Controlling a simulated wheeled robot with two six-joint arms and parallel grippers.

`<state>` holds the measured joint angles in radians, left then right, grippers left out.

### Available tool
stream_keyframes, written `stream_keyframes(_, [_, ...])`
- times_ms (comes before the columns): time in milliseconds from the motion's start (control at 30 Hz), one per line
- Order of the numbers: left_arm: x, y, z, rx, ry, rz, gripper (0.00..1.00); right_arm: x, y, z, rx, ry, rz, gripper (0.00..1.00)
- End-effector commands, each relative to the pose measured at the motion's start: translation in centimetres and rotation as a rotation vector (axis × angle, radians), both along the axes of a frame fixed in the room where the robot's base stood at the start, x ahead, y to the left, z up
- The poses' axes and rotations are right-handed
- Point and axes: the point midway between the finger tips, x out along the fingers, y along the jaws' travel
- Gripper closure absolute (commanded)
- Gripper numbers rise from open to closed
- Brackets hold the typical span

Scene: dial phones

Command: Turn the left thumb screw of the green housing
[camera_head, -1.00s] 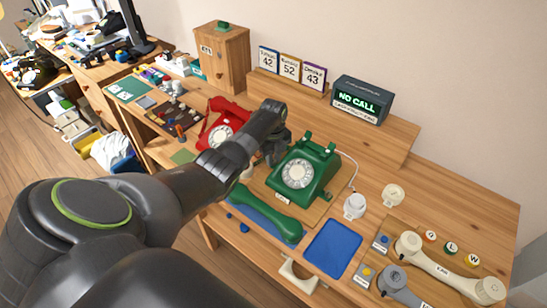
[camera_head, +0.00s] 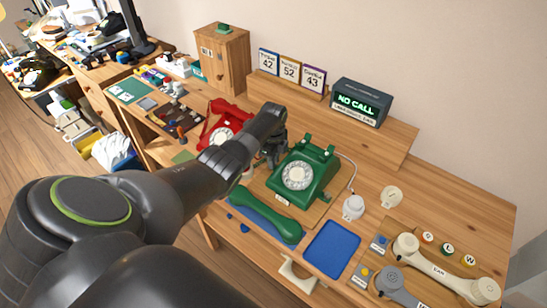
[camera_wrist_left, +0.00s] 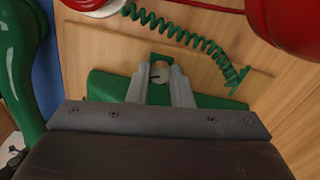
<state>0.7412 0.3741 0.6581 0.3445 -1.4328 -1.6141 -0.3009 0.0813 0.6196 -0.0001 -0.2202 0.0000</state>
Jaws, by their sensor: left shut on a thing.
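The green phone housing (camera_head: 312,178) with its white dial stands on a wooden board. Its green handset (camera_head: 265,214) lies in front of it on a blue mat. My left gripper (camera_head: 273,156) is at the housing's left side and partly hides it. In the left wrist view, the gripper (camera_wrist_left: 160,72) has its two fingers close together on a small pale screw (camera_wrist_left: 159,70) by the green housing (camera_wrist_left: 106,87). The left thumb screw is hidden in the head view. My right gripper is not in view.
A red phone (camera_head: 225,123) stands close left of my gripper. A coiled green cord (camera_wrist_left: 190,38) lies near the fingers in the wrist view. A white cup-like part (camera_head: 353,207), an empty blue mat (camera_head: 331,249) and a cream handset (camera_head: 440,262) are to the right.

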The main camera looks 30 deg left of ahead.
Motion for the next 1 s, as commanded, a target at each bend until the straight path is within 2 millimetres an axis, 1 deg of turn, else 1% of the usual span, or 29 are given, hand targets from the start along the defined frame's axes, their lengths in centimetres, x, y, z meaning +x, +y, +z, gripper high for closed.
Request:
stream_keyframes(33, [0.0,0.0,0.2,0.0,0.0,0.045,1.0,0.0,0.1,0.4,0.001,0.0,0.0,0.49])
stream_keyframes(300, [0.0,0.0,0.1,-0.001,0.001,0.302,1.0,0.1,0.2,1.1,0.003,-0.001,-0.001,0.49])
stream_keyframes(1000, [0.0,0.0,0.1,-0.001,0.0,0.965,1.0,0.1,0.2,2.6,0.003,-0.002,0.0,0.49])
